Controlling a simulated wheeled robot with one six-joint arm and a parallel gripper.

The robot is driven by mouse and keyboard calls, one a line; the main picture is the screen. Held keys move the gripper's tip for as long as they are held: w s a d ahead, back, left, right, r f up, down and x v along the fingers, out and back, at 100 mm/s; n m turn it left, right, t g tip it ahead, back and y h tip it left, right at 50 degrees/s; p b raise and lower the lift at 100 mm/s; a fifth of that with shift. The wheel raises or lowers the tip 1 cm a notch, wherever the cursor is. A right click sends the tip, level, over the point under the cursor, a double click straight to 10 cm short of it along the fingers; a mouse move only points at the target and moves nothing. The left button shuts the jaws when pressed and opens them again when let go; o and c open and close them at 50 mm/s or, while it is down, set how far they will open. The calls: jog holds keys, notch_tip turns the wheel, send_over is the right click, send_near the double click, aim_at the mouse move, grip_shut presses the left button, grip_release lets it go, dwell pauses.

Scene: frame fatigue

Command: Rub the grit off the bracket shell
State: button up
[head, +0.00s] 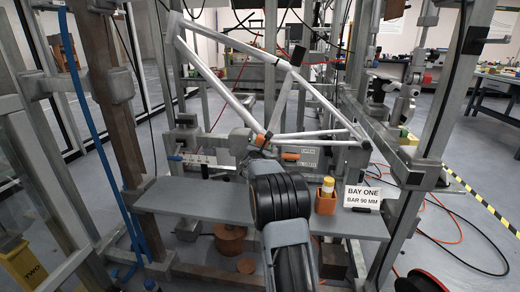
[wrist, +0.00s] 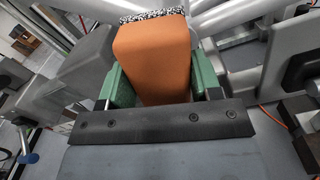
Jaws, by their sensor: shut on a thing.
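An orange block (wrist: 150,60) with a speckled black-and-white strip on its far end is clamped between the green jaw pads of my gripper (wrist: 155,85). In the head view, the orange block (head: 261,140) shows just beyond my wrist, at the low joint of the silver bike frame (head: 225,95). The bracket shell at that joint is mostly hidden behind the block and my wrist. Silver tubes (wrist: 222,14) are close beyond the speckled end in the wrist view. I cannot tell whether the strip touches the shell, and no grit can be made out.
A grey shelf (head: 190,200) crosses below the frame. On it stand an orange holder with a yellow-topped item (head: 326,194) and a "BAY ONE, BAR 90 MM" sign (head: 362,197). Rig posts (head: 440,90) stand on both sides. Cables (head: 455,240) lie on the right floor.

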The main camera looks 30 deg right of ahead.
jog(key=shift+d, duration=0.1)
jog(key=shift+s+d, duration=1.3)
jog(key=shift+s, duration=0.15)
jog(key=shift+w+a+r, duration=0.15)
jog(key=shift+w+a, duration=0.2)
jog(key=shift+w+a+p, duration=0.5)
jog(key=shift+w+a, duration=0.6)
jog(key=b+v, duration=0.1)
jog(key=v, duration=0.5)
